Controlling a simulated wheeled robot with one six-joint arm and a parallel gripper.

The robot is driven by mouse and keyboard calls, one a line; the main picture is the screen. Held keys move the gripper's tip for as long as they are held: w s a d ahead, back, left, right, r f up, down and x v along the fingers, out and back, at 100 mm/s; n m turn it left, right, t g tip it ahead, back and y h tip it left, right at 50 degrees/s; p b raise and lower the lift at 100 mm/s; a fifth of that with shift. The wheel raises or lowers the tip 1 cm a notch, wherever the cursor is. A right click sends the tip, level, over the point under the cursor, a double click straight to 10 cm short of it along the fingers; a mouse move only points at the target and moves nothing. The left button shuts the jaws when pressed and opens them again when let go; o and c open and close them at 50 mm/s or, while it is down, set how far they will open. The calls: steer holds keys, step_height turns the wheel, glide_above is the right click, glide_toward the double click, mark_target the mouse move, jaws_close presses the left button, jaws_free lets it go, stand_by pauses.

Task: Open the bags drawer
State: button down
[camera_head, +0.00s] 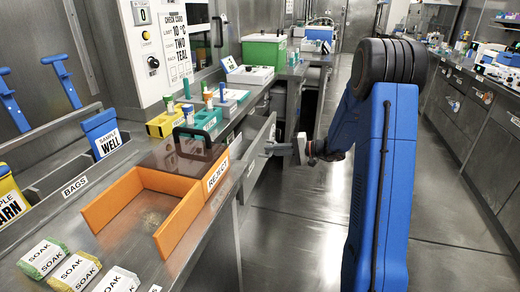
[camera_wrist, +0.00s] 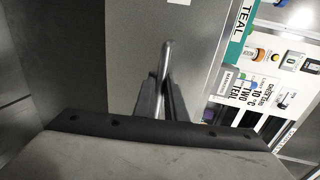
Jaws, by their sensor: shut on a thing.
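A steel drawer front (camera_head: 259,152) stands out from the counter's aisle side, so this drawer looks at least partly open. It carries a small white label (camera_head: 251,168), too small to read, so I cannot confirm that it is the bags drawer. My gripper (camera_head: 284,149) reaches it from the aisle. In the wrist view, the two dark fingers (camera_wrist: 160,100) are shut on a slim metal handle (camera_wrist: 166,58) in front of the grey drawer front (camera_wrist: 110,55). The inside of the drawer is hidden.
A BAGS label (camera_head: 75,186) marks a steel compartment at the back of the counter. An orange REJECT tray (camera_head: 185,222), a teal rack (camera_head: 203,124) and SOAK packets (camera_head: 75,270) are on the counter. The aisle floor (camera_head: 300,230) is clear; another bench (camera_head: 465,110) lines the right.

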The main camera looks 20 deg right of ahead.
steer(key=f+v, duration=0.2)
steer(key=v, duration=0.9)
steer(key=shift+s+d+f, duration=0.2)
steer(key=shift+d, duration=0.1)
steer(key=c, duration=1.8)
jaws_free()
steer(key=shift+s+d, duration=0.1)
steer(key=v, duration=1.7)
steer(key=shift+d, duration=0.1)
